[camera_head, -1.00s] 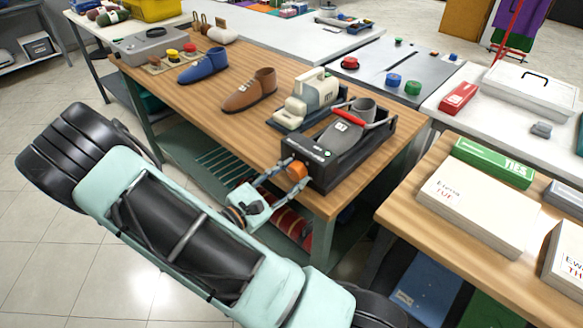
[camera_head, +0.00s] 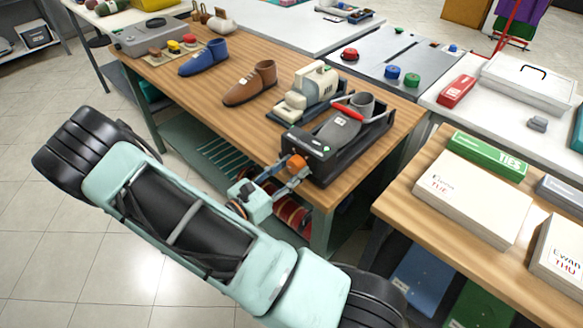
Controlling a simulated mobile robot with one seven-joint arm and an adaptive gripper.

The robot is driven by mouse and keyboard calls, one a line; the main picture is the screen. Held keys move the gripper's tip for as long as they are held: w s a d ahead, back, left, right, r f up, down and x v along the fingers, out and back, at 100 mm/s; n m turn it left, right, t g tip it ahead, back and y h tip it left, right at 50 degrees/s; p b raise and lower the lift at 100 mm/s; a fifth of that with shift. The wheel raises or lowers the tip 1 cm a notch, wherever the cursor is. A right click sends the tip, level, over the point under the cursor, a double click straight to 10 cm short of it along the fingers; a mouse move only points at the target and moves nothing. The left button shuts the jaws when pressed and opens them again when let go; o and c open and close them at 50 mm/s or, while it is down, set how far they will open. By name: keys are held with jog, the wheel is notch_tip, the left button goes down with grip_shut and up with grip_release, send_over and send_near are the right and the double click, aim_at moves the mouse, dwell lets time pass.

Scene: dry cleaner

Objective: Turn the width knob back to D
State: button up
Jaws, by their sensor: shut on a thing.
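The orange width knob (camera_head: 296,163) sits on the front face of a black shoe-stretching machine (camera_head: 320,150) at the near right corner of the wooden workbench. A grey shoe form (camera_head: 337,128) and a red-handled lever (camera_head: 347,110) are on the machine. My gripper (camera_head: 288,176) reaches in from the lower left, its fingers shut around the knob. The letters around the knob are too small to read, so its setting cannot be told. The fingers partly cover the knob.
A sewing-machine-like device (camera_head: 303,95) stands right behind the machine. A brown shoe (camera_head: 249,84) and a blue shoe (camera_head: 204,58) stand farther left on the bench. A second table with white boxes (camera_head: 475,199) lies to the right, across a narrow gap.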

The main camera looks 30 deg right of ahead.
jog(key=shift+f, duration=0.1)
jog(key=o, duration=1.2)
jog(key=shift+c, duration=0.2)
jog(key=v, duration=1.2)
